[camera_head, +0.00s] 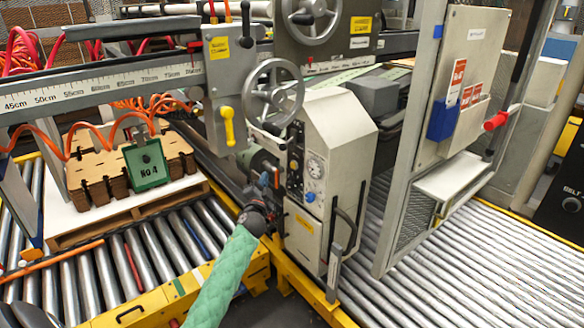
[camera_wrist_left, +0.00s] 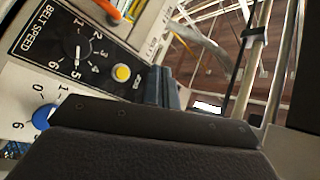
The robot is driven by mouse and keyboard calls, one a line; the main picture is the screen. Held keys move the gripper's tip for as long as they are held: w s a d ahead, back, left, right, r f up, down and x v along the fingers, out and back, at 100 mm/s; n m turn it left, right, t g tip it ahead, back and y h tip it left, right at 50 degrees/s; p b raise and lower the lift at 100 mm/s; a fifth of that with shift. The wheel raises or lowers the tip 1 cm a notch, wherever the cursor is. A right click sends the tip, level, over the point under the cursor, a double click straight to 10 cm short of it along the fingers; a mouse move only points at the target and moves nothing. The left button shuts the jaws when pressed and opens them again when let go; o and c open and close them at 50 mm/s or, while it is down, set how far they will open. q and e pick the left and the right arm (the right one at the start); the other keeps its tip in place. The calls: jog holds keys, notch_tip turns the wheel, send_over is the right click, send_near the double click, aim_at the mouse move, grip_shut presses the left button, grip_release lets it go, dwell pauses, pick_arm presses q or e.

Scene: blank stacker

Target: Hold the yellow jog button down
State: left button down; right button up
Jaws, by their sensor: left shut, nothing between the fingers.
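The yellow jog button (camera_wrist_left: 122,73) is round with a pale rim, on a black control panel beside the belt speed dial (camera_wrist_left: 75,50). In the head view the panel (camera_head: 295,160) is on the left face of the cream machine housing (camera_head: 335,140); the button is too small there to make out surely. My left gripper (camera_head: 272,184) is in front of this panel. In the left wrist view its shut, empty fingers (camera_wrist_left: 163,88) appear just right of the button, with a gap in the picture. I cannot tell their distance from the panel. My right gripper is not in view.
A blue knob (camera_wrist_left: 42,118) is on a pale dial near the button. A black handle (camera_head: 345,225) stands out from the housing's front. Roller conveyors (camera_head: 480,260) lie on both sides. A pallet with brown blanks (camera_head: 100,175) is at the left.

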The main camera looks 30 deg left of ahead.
aim_at(293, 166)
pick_arm(q)
jog(key=shift+w+d, duration=0.1)
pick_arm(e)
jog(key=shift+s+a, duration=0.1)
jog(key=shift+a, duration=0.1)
